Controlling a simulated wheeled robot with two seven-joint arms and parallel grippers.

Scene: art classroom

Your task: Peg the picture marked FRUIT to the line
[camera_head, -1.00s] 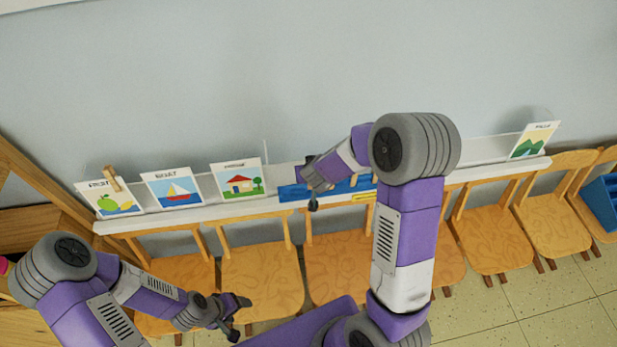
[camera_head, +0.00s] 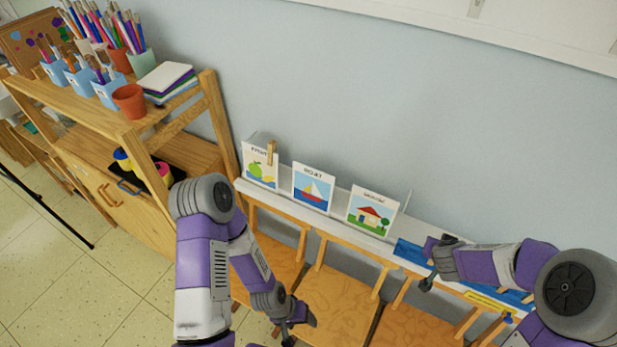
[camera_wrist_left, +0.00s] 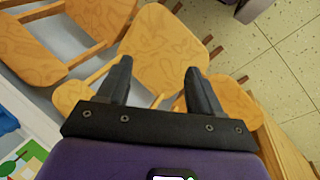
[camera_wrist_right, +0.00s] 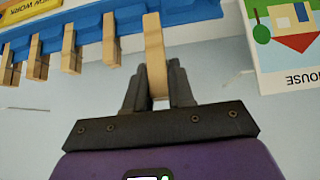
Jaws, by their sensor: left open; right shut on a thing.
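The picture marked FRUIT (camera_head: 259,171), a white card with a green and yellow fruit drawing, stands at the left end of the white ledge (camera_head: 335,226), leaning on the wall. A wooden peg (camera_head: 271,152) is at its upper right edge. My right gripper (camera_head: 428,266) is at the blue peg rack (camera_head: 408,250) on the ledge, right of the HOUSE picture. In the right wrist view it is shut on a wooden peg (camera_wrist_right: 154,55), whose far end overlaps the blue rack; I cannot tell whether it is free. My left gripper (camera_head: 299,326) is open and empty above the chairs. I see no line.
The boat picture (camera_head: 313,188) and HOUSE picture (camera_head: 371,212) stand right of FRUIT. Several pegs (camera_wrist_right: 68,45) sit on the rack. A wooden shelf unit (camera_head: 150,125) with pots and pencils stands at left. Chairs (camera_head: 335,300) line the ledge's front.

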